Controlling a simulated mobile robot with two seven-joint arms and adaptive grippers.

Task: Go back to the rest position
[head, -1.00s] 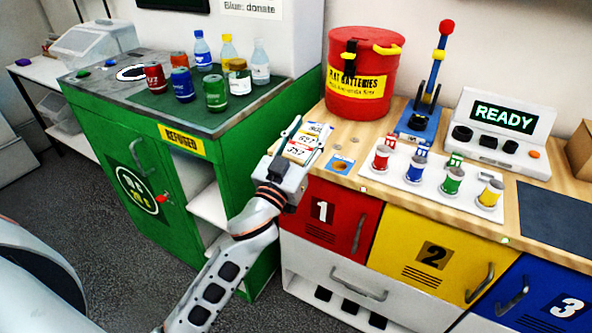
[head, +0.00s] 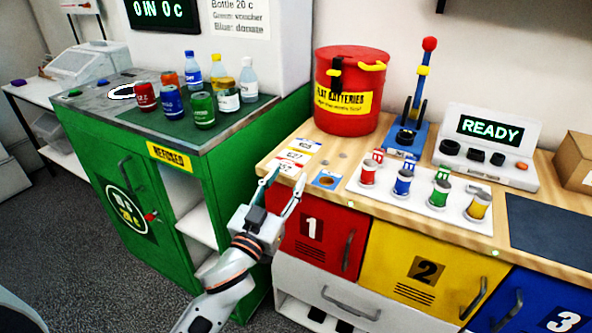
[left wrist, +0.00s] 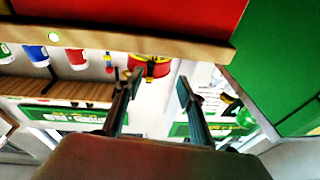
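My left gripper (head: 284,187) is open and empty in the head view. Its fingers point up and away, in front of the wooden counter's left front corner, near the red drawer 1. The left wrist view shows the two fingers (left wrist: 160,92) spread apart with nothing between them. Printed cards (head: 298,152) lie flat on the counter just beyond the fingertips. My right gripper is not in view.
A red battery bin (head: 345,110), a blue lever device (head: 405,137), a white tray of coloured cans (head: 420,200) and a READY panel (head: 490,150) stand on the counter (head: 340,150). A green cabinet (head: 115,150) with cans and bottles stands left. Grey floor (head: 75,225) is clear.

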